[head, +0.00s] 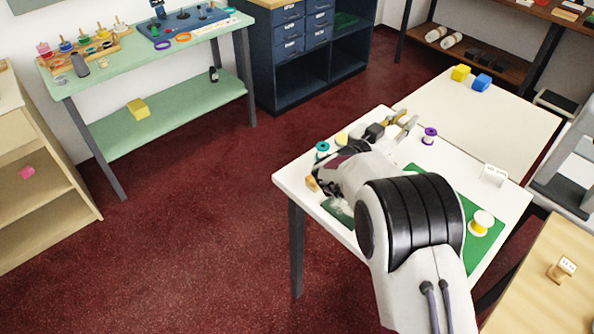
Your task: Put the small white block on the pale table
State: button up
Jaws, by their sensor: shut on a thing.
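I cannot pick out a small white block for certain. A white piece with a marked face (494,175) stands at the right of the near table and looks like a label holder. The pale table (500,118) adjoins the near table at the back right, well to the right of my gripper.

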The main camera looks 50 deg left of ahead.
jog(key=s+a+f+y, duration=0.1)
jog(key=s+a+f, duration=0.2)
jog(key=s+a, duration=0.5)
jog(key=s+a+f+n+y, duration=0.1)
jog(key=s+a+f, duration=0.2)
jog(key=s+a, duration=0.6)
jog(key=s, duration=0.3)
jog(key=shift+s+a, duration=0.2)
jog(key=shift+s, duration=0.15)
send_over(296, 171)
jog(key=shift+f, duration=2.45)
jog(key=shift+f, duration=2.35)
jog(key=shift+f, duration=0.2)
